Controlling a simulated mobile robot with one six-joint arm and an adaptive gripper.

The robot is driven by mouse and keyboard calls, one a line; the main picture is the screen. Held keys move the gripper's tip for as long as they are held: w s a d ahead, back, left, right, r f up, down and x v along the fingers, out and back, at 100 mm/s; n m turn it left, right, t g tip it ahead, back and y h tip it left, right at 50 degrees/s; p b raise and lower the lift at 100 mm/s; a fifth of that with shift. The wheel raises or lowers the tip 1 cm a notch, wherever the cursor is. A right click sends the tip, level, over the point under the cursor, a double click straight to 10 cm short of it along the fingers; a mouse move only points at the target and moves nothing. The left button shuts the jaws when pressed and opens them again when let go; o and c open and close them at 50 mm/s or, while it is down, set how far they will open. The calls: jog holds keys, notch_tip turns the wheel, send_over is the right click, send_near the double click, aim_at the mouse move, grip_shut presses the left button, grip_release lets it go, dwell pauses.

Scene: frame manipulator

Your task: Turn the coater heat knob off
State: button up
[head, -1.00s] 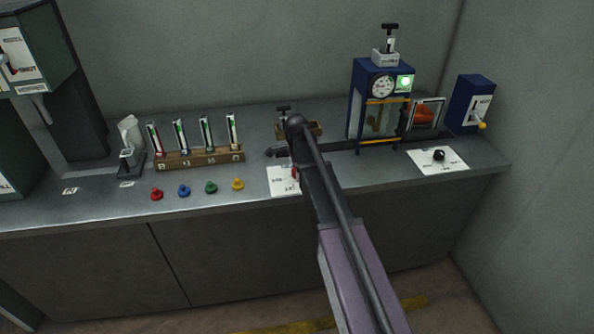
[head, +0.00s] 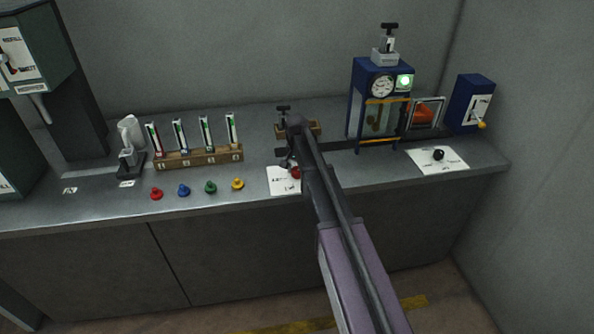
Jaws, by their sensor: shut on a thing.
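A red knob (head: 296,173) sits on a white labelled card (head: 281,184) at the middle of the counter, partly covered by my arm. The card's print is too small to read for sure. My gripper (head: 287,162) is at the knob's upper left and looks shut on it; the contact is mostly hidden by my wrist. A second knob, black (head: 439,155), sits on another white card (head: 425,165) at the right, well apart from my gripper. Which way either knob points cannot be read.
A blue machine (head: 356,98) with a gauge and a lit green light stands behind at the right, beside a blue lever box (head: 468,100). A wooden rack (head: 200,158) of tubes and several coloured knobs stand to the left.

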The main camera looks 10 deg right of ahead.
jog(key=n, duration=0.4)
jog(key=shift+s+n, duration=0.15)
jog(key=shift+n, duration=0.15)
jog(key=n, duration=0.5)
jog(key=shift+d, duration=0.15)
jog(key=o, duration=1.1)
jog(key=shift+o, duration=0.2)
jog(key=s+r+m+p, duration=0.2)
jog(key=s+m, duration=0.1)
jog(key=s, duration=2.5)
jog(key=shift+s+r, duration=0.15)
jog(key=shift+s, duration=0.1)
